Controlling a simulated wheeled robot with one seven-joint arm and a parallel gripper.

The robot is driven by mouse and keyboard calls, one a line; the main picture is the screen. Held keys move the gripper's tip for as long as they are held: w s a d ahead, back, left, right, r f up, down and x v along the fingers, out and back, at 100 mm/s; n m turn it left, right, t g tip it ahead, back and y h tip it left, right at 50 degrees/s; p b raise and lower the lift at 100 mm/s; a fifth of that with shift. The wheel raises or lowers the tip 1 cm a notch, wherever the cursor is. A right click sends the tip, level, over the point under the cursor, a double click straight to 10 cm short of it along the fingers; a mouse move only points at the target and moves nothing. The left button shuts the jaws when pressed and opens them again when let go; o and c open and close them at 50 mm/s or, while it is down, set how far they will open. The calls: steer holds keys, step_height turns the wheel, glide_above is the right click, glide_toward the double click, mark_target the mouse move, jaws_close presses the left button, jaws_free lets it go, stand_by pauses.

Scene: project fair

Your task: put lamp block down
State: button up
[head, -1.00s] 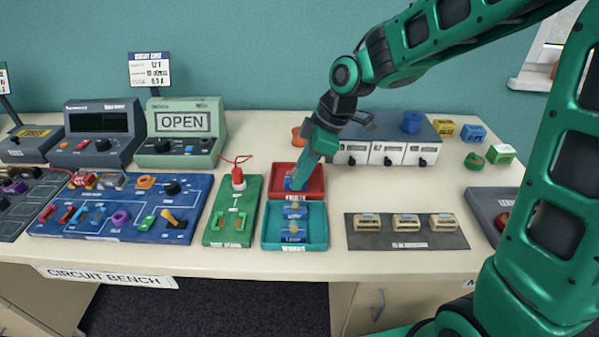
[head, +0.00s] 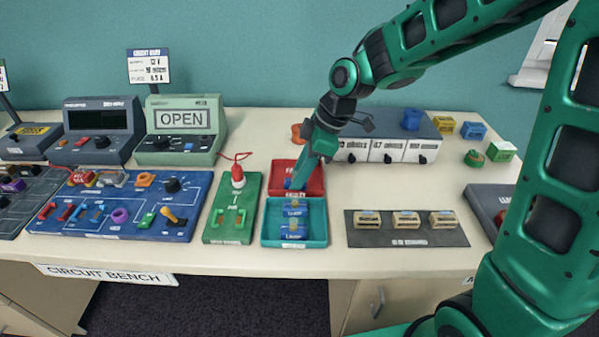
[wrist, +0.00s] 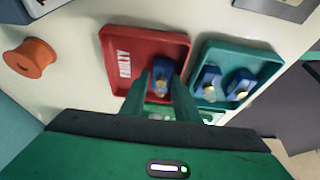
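The red tray marked "FAULTY" (head: 316,181) stands behind the teal tray (head: 265,236) on the bench. My gripper (wrist: 162,80) reaches down into the red tray, which also shows in the wrist view (wrist: 117,45). Its two fingers flank a blue lamp block (wrist: 162,68) with a pale yellowish part, and seem shut on it. The block is low in the tray; I cannot tell whether it touches the floor. In the head view my fingers partly hide this block. Two similar blue blocks (wrist: 208,82) (wrist: 239,84) sit in the teal tray.
A green board with a red lamp (head: 233,208) stands close left of the trays. A dark mat (head: 407,229) with several beige blocks lies to the right. A grey box (head: 385,134) stands behind, and an orange spool (wrist: 30,58) lies near the red tray.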

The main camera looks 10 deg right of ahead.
steer(key=shift+s+a, duration=0.1)
steer(key=shift+s, duration=0.15)
steer(key=shift+r, duration=0.4)
steer(key=w+v, duration=0.1)
steer(key=v, duration=1.1)
steer(key=s+d+f+m+h, duration=0.1)
steer(key=s+d+m, duration=0.4)
steer(key=d, duration=0.2)
steer(key=s+d+f+m+h, duration=0.1)
steer(key=s+d+f+m, duration=0.1)
steer(key=s+d+m, duration=0.4)
steer(key=s+d+f+m+h, duration=0.1)
steer(key=s+d+f+m, duration=0.1)
steer(key=s+d+m, duration=0.3)
steer(key=shift+s+d+f+m+h, duration=0.1)
steer(key=shift+d+m+h, duration=0.1)
steer(key=shift+d, duration=0.95)
steer(key=shift+s+d+f+m+h, duration=0.1)
steer(key=shift+s+d+h, duration=0.1)
steer(key=shift+d, duration=0.9)
steer(key=s+d+m, duration=0.1)
steer(key=s+m, duration=0.1)
steer(key=s+d+f+m, duration=0.1)
steer(key=s, duration=0.2)
steer(key=s+d+f+m+g, duration=0.1)
steer(key=s+d+m, duration=0.1)
steer(key=s, duration=0.1)
steer(key=shift+s+f+m, duration=0.15)
steer(key=shift+m, duration=0.15)
